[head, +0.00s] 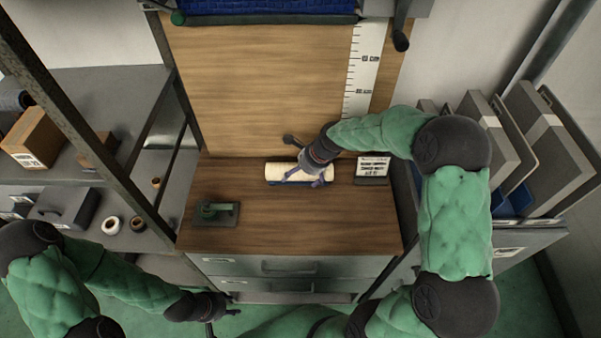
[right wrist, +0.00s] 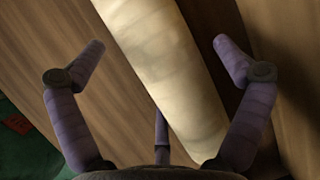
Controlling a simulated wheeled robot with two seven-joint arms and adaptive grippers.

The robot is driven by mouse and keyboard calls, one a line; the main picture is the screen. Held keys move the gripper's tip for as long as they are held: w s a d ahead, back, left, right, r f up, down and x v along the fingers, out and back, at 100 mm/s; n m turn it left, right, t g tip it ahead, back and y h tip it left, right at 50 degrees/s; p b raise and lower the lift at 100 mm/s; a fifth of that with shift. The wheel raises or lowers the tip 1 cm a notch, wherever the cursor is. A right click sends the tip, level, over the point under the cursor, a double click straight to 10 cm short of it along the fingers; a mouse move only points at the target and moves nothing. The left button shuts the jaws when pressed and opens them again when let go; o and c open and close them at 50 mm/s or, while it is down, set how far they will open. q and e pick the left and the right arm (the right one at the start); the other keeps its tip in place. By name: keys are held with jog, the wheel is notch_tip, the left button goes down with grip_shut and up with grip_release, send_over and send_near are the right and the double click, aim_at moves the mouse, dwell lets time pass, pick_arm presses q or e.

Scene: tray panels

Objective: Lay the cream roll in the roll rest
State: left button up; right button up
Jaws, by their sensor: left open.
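The cream roll (head: 282,171) lies crosswise near the back of the wooden worktop, and a dark blue edge (head: 291,184), perhaps the roll rest, shows along its front. I cannot tell how the roll sits on it. My right gripper (head: 314,174) is over the right part of the roll. In the right wrist view the purple fingers (right wrist: 160,45) are spread apart, with the roll (right wrist: 165,70) running between them; no firm grip shows. My left gripper (head: 213,308) is low in front of the drawers, away from the roll, open and empty.
A green-handled tool on a dark plate (head: 215,212) stands at the worktop's left. A small printed sign (head: 373,168) stands right of the roll. Shelves with boxes (head: 34,138) are at left, upright panels (head: 545,135) at right. The worktop's front middle is clear.

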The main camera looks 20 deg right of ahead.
jog(key=v, duration=1.2)
dwell(0.6)
